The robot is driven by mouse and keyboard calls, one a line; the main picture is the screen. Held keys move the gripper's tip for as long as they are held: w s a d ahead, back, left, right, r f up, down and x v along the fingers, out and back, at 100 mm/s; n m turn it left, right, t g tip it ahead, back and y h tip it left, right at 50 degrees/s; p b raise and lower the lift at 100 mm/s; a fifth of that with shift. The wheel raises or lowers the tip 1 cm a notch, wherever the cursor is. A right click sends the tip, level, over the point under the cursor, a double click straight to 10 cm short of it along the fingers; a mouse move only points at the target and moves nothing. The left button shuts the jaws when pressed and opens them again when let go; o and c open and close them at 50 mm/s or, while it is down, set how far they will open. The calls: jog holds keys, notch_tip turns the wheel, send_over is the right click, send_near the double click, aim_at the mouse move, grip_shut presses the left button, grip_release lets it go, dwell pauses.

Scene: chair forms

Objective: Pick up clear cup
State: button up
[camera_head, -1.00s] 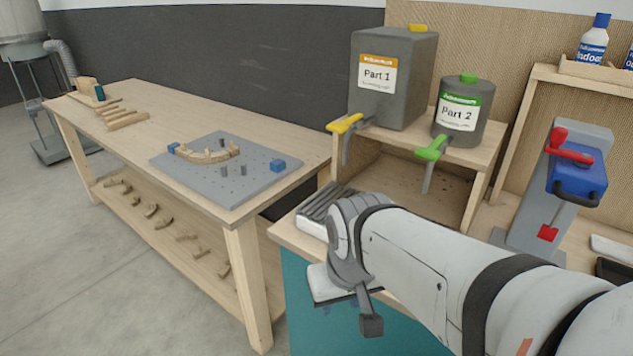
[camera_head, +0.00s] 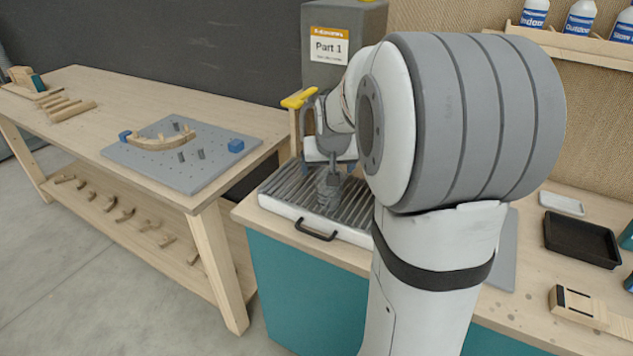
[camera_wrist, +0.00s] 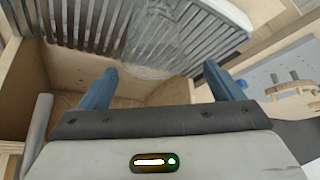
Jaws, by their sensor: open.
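The clear cup (camera_head: 328,188) is see-through and stands on the slatted tray (camera_head: 283,190), just below my gripper (camera_head: 330,165). In the wrist view the cup (camera_wrist: 157,42) shows faintly against the slats, partly cut off by the top edge. My gripper's two blue fingers (camera_wrist: 162,80) are apart with nothing clamped between them. The cup lies beyond the fingertips and between them from side to side. Whether a finger touches the cup I cannot tell. My arm hides part of the tray.
The grey Part 1 dispenser (camera_head: 328,45) with its yellow lever (camera_head: 298,98) stands behind the tray. The tray has a black front handle (camera_head: 315,232). A wooden table with a grey pegboard (camera_head: 185,180) is at left. A black tray (camera_head: 580,240) lies at right.

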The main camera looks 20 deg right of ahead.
jog(key=x, duration=0.3)
jog(key=p+x, duration=0.1)
jog(key=x, duration=0.2)
jog(key=shift+d+f, duration=0.3)
jog(key=shift+c, duration=0.5)
jog(key=c, duration=0.7)
